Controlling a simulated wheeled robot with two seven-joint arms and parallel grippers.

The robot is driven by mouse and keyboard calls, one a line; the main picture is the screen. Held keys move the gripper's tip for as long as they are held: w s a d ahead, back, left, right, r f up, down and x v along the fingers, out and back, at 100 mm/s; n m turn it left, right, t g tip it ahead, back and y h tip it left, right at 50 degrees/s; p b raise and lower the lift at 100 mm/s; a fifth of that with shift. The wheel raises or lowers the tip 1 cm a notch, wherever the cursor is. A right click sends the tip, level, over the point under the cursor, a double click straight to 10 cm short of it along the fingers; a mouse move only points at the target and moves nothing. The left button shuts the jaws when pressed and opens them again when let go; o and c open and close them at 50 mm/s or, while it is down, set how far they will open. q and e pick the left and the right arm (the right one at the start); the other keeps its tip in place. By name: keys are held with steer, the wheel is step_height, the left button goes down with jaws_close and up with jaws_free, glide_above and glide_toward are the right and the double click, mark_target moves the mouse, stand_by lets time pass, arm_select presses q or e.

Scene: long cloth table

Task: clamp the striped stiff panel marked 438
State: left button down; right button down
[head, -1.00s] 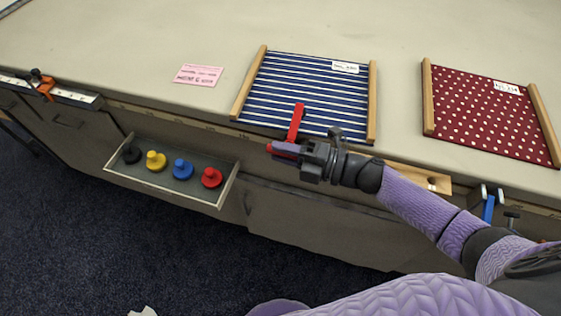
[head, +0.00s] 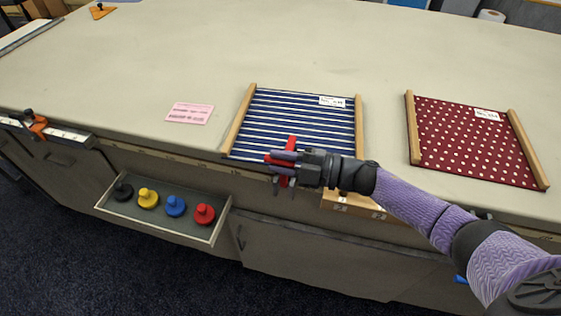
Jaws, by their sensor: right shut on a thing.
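The blue-and-white striped panel (head: 300,122) with wooden side rails lies flat at the table's front edge. Its white label (head: 332,101) is too small to read surely. My right gripper (head: 277,168) is shut on a red clamp (head: 291,143) at the panel's front edge. The clamp's upper part lies over the panel's front strip and some red shows below the fingers. The gripper hides the clamp's middle, so I cannot tell whether it grips the panel. My left gripper is not in view.
A red dotted panel (head: 470,140) lies to the right, a pink card (head: 190,113) to the left. An open drawer (head: 215,228) below holds black, yellow, blue and red knobbed pieces. An orange clamp (head: 37,127) sits at the left edge. The table behind is mostly clear.

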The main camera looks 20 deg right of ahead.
steer(key=shift+w+d+r+t, duration=0.3)
steer(key=shift+w+d+r, duration=0.05)
steer(key=shift+w+r, duration=0.05)
steer(key=c, duration=0.9)
jaws_free()
steer(key=o, duration=0.4)
steer(key=shift+w+d+f, duration=0.15)
steer(key=shift+w, duration=0.1)
steer(key=shift+c, duration=0.2)
steer(key=shift+s+f, duration=0.1)
steer(key=shift+s, duration=0.05)
steer(key=v, duration=0.9)
steer(key=shift+s+d, duration=0.25)
steer(key=shift+d, duration=0.1)
